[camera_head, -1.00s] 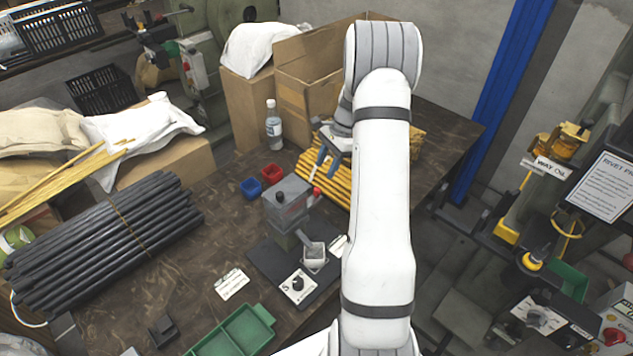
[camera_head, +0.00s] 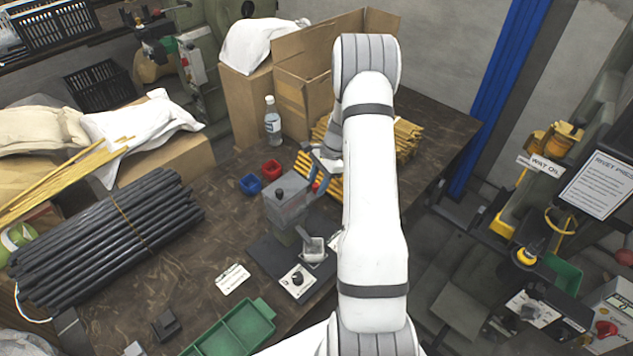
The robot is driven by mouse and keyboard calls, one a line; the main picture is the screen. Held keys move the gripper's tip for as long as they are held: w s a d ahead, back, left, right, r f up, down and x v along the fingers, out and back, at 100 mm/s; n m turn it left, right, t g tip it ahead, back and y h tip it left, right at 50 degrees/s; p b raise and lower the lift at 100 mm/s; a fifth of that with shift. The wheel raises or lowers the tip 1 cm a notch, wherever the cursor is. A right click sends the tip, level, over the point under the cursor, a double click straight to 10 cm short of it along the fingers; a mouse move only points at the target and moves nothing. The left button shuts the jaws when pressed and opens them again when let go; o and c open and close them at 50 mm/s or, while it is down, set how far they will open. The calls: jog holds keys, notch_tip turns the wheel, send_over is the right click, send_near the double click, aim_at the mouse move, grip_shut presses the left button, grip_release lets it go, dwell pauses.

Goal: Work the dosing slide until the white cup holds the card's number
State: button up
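The dosing device is a grey box (camera_head: 283,208) with a dark knob on top, standing on a dark base plate (camera_head: 266,252) on the bench. A small red part shows at its right side, beside my gripper (camera_head: 319,178). My gripper points down there, partly hidden by my arm; whether it touches the red part or how its fingers stand is unclear. The whitish cup (camera_head: 314,252) sits on the plate in front of the box; its contents are too small to tell. A white label with a black knob (camera_head: 297,281) and a white text card (camera_head: 232,279) lie nearer; neither is readable.
Blue bin (camera_head: 251,184) and red bin (camera_head: 271,170) stand behind the box, with a bottle (camera_head: 272,122) beyond. Yellow sticks (camera_head: 402,138) lie behind my arm. A green tray (camera_head: 235,330) is in front; black rods (camera_head: 105,240) lie left.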

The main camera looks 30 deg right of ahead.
grip_shut()
jog(key=shift+s, duration=0.1)
dwell(0.4)
